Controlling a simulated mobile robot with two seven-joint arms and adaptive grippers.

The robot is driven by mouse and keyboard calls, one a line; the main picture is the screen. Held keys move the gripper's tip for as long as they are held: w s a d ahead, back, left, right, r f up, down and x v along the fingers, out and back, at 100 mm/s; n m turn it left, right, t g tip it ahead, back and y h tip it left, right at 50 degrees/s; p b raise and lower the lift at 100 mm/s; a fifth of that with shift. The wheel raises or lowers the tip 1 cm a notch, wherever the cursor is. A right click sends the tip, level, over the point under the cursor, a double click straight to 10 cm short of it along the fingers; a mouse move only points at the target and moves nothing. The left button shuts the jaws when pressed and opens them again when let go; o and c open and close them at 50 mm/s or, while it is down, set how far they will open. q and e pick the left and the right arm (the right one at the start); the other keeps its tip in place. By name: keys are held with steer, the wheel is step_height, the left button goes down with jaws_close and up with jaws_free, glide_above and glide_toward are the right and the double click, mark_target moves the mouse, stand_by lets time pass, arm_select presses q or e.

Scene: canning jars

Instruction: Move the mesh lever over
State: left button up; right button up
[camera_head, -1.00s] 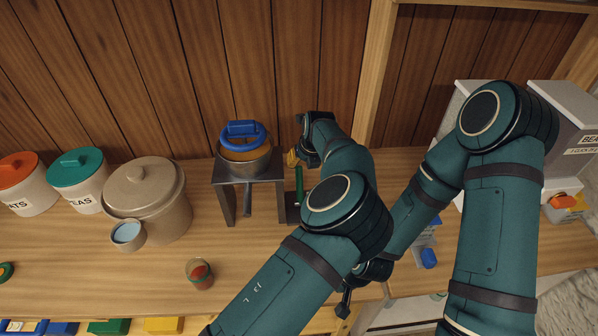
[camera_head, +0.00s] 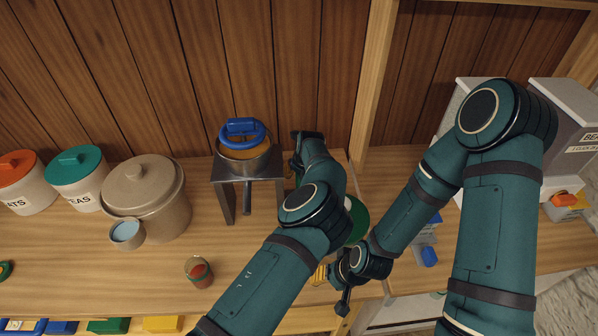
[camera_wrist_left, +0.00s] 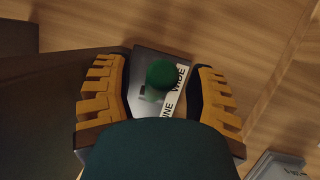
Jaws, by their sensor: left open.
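The mesh lever (camera_wrist_left: 160,76) shows in the left wrist view as a green round knob over a grey base plate. A white label (camera_wrist_left: 177,86) beside it reads "WIDE" and part of another word. My left gripper (camera_wrist_left: 160,66) is open, with one yellow-padded finger on each side of the knob; I cannot tell whether either touches it. In the head view my left gripper (camera_head: 298,165) is beside the metal stand, and my arm hides the lever. My right gripper (camera_head: 333,285) is low at the table's front, largely covered, its opening unclear.
Left of my left gripper stands a metal stand (camera_head: 227,195) with a pan and a blue-handled item (camera_head: 242,131). A large beige pot (camera_head: 147,200) and lidded canisters are farther left. A small red-filled jar (camera_head: 199,271) is at the front. A green disc (camera_head: 356,219) shows behind my arm.

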arm_select(q)
jaws_close()
steer(key=shift+s, duration=0.15)
arm_select(e)
steer(key=shift+r, duration=0.15)
